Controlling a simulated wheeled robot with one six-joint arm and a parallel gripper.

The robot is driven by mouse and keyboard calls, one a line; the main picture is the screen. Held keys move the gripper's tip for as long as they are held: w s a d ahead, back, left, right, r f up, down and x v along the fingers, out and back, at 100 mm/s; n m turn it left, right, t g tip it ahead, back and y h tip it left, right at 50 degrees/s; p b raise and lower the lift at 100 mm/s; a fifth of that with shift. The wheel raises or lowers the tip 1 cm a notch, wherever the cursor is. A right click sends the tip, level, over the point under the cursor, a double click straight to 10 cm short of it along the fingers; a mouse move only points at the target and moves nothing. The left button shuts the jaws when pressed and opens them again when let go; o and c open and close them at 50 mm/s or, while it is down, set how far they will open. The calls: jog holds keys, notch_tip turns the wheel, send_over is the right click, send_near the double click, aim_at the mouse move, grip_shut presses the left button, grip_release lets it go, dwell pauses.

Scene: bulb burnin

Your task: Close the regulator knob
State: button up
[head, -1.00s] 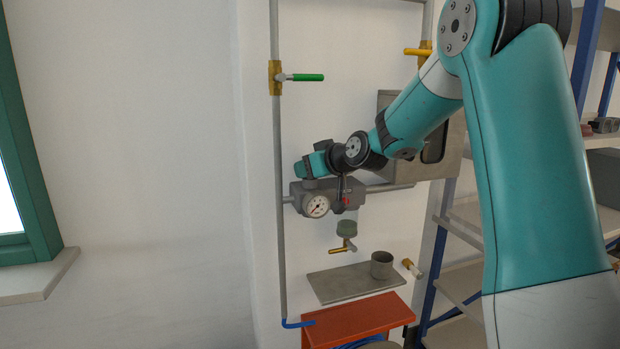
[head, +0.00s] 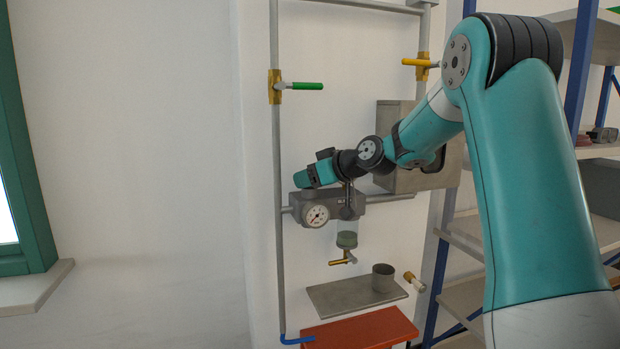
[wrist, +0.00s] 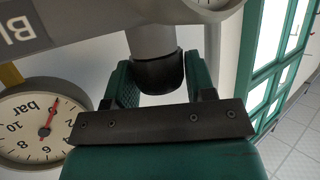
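The grey regulator (head: 340,204) sits on a horizontal pipe on the wall, with a white round gauge (head: 316,216) at its front left. In the wrist view the gauge (wrist: 35,125) is marked bar and has a red needle. In the head view my gripper (head: 307,180) is at the regulator's upper left and hides the knob.
A green-handled valve (head: 305,86) is above left, and a yellow-handled valve (head: 415,62) is above right. A grey box (head: 398,112) is behind my arm. A small shelf with a cup (head: 383,277) and a red bench (head: 365,328) are below. A window stands left and shelving right.

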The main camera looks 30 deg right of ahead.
jog(key=o, duration=0.3)
jog(key=b+v, duration=0.4)
jog(key=v, duration=1.3)
jog(key=shift+s, duration=0.25)
jog(key=s+a+f+n+g+y, duration=0.1)
jog(key=s+a+f+g, duration=0.3)
jog(key=a, duration=0.8)
jog(key=a+f+n+g+y, duration=0.1)
jog(key=a+f+g, duration=0.2)
jog(key=a+f, duration=0.55)
jog(key=s+a+f+g+h, duration=0.1)
jog(key=s+a+f+g, duration=0.1)
jog(key=s+a, duration=0.3)
jog(key=s+a+f+n+g+h, duration=0.1)
jog(key=s+a+f+g, duration=0.2)
jog(key=s, duration=0.9)
jog(key=a+f, duration=0.1)
jog(key=a, duration=0.2)
jog(key=shift+f+g, duration=0.2)
jog(key=shift+g, duration=0.1)
